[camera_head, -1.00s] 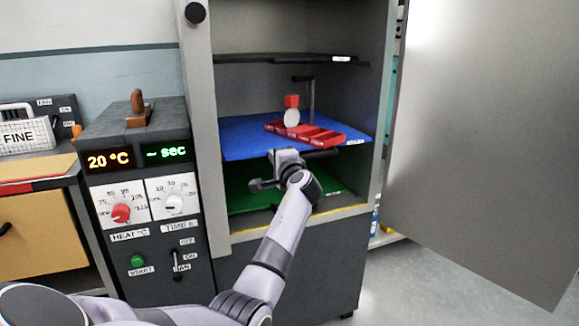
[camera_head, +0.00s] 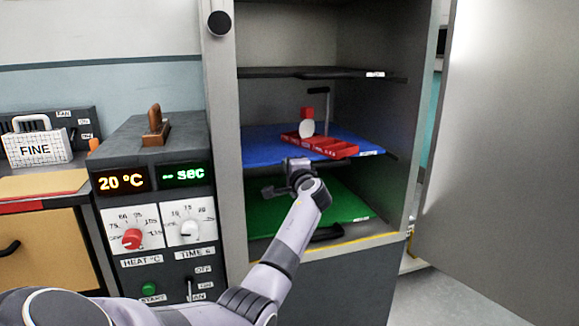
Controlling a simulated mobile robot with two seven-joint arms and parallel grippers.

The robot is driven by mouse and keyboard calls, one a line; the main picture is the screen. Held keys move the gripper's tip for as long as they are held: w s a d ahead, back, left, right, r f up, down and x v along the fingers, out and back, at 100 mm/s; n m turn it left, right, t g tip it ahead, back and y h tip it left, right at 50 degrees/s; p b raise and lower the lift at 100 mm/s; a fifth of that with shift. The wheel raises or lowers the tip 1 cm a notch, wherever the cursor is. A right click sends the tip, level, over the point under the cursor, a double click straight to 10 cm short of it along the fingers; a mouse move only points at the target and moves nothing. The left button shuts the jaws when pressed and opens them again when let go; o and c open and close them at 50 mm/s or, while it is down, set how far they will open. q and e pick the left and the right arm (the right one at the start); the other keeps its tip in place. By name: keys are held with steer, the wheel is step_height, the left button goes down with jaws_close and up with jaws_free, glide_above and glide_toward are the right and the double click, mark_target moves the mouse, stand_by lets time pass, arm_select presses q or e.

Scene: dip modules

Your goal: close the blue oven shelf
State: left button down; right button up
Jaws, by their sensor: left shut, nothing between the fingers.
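The blue oven shelf (camera_head: 262,146) sits at mid height inside the grey oven cabinet, with a small white label at its front right corner. The wrist hides part of the green shelf (camera_head: 340,203) below. My right gripper is not in view.
A black shelf (camera_head: 300,72) is above the blue one. The cabinet door (camera_head: 510,150) stands wide open at the right. A control box (camera_head: 150,200) with dials and displays stands at the left, near my left arm.

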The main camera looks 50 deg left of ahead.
arm_select(q)
steer(key=shift+a+r, duration=0.2)
steer(key=shift+r, duration=0.05)
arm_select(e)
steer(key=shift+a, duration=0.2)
